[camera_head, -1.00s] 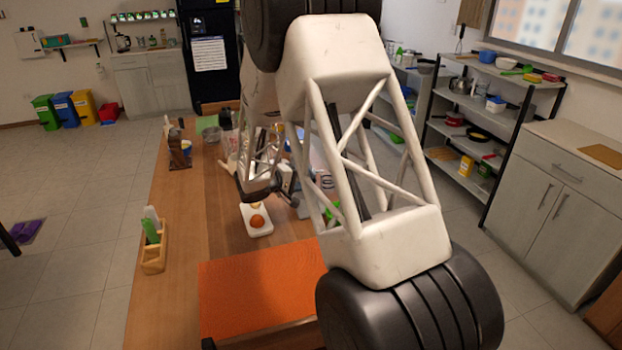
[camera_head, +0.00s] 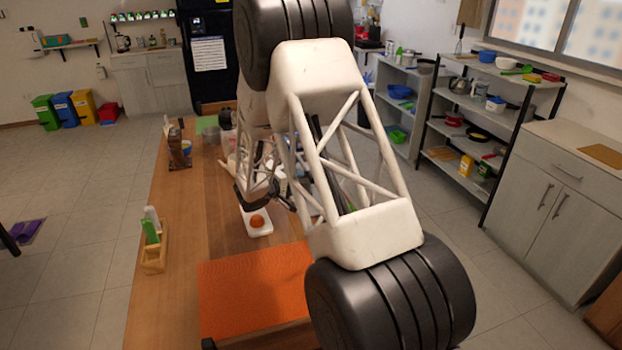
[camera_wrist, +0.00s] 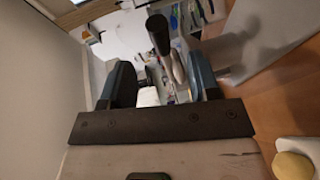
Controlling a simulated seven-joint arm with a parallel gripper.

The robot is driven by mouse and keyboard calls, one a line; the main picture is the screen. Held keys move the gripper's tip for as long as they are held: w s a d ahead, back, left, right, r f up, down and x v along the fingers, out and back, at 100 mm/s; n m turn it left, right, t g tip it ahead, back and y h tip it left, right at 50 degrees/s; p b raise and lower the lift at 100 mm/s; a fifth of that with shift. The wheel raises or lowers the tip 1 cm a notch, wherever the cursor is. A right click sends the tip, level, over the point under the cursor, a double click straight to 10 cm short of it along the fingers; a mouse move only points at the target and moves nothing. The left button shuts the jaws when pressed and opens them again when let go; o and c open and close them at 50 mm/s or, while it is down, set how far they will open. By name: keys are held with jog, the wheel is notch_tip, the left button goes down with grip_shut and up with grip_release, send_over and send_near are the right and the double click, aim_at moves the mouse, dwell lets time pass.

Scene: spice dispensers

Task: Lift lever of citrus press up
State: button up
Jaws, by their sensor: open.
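In the wrist view, a lever with a black grip (camera_wrist: 158,35) and a grey metal shank lies between the two dark fingers of my gripper (camera_wrist: 161,72). I take it for the citrus press lever. The fingers are apart, one on each side of the lever, and I see no clear contact. The press body is hard to make out in the wrist view. In the head view my arm hides most of the press and the fingers. My wrist is low over the table, just beyond a white board.
The white board (camera_head: 259,230) carries an orange fruit (camera_head: 257,221), close to my wrist. An orange mat (camera_head: 250,285) covers the table's near part. A wooden holder (camera_head: 153,259) stands at the left edge. Bare table lies between them.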

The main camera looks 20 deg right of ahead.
jog(key=shift+x, duration=3.4)
grip_shut()
